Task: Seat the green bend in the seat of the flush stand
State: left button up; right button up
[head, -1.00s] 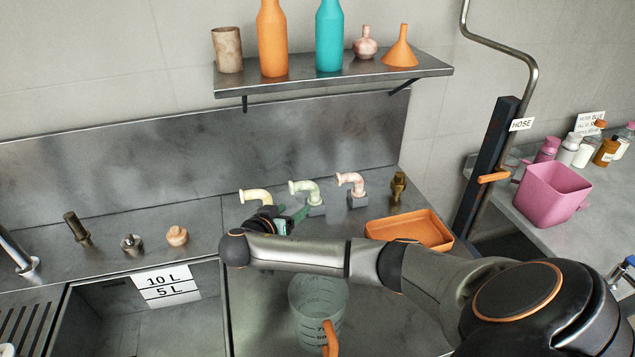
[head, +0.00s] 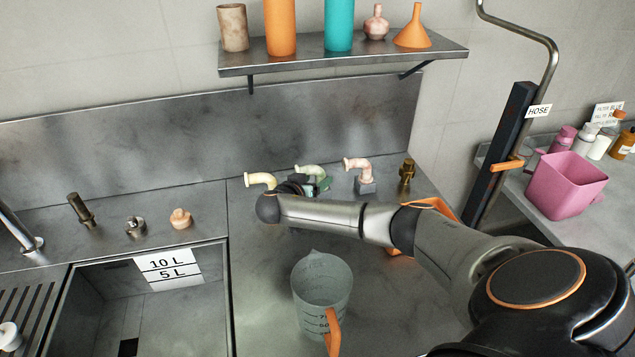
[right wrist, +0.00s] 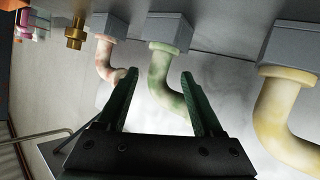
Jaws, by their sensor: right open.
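The green bend (head: 309,170) stands on a grey block near the back wall, between a cream bend (head: 261,180) and a pink bend (head: 357,165). My right gripper (head: 302,184) is at the green bend and partly hides it and its block. In the right wrist view, the open fingers (right wrist: 158,80) point at the green bend (right wrist: 167,62), which shows in the gap between them. Nothing is gripped. Contact between fingers and bend cannot be told. I cannot tell which fitting is the flush stand. My left gripper is out of view.
A brass fitting (head: 407,176) stands right of the pink bend. The orange tray (head: 444,208) is partly behind my right arm. A clear jug (head: 320,282) with an orange handle stands in front. A sink (head: 190,304) is at left. The shelf (head: 342,62) hangs above.

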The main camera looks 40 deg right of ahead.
aim_at(318, 179)
jog(key=x, duration=0.1)
jog(key=b+x, duration=0.1)
jog(key=shift+w+d+f, duration=0.1)
jog(key=shift+d+f, duration=0.1)
jog(key=shift+f, duration=0.15)
jog(key=shift+w+d+b, duration=0.15)
jog(key=shift+d+b, duration=0.25)
jog(key=shift+b, duration=0.05)
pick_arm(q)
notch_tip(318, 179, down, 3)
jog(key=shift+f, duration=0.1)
pick_arm(e)
grip_shut()
